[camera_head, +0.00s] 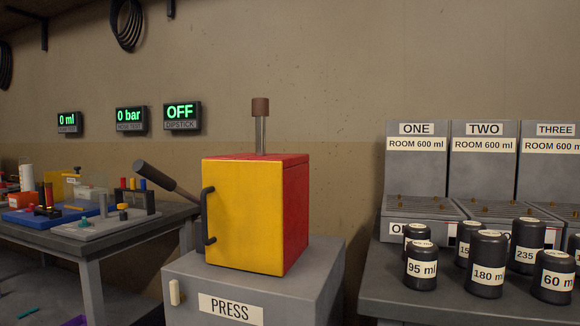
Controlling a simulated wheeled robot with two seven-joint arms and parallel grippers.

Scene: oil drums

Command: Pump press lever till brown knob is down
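The press is a red box (298,214) with a yellow front door (238,214) and a black handle (207,215), standing on a grey base labelled PRESS (290,282). The door looks shut. The brown knob (260,107) sits on top of a metal rod (261,135) that rises well above the box, so the knob is up. The press lever (165,181) has a thick dark grip and slants up to the left from the left side of the box. Its lower end is hidden behind the box. Neither of my grippers is in view.
A table at left (130,232) holds tools and small parts. A table at right (400,290) carries several black labelled canisters (488,266) before grey stands marked ONE (416,165), TWO and THREE. Wall displays read 0 ml, 0 bar and OFF (181,112). A small pale switch (175,292) is on the base.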

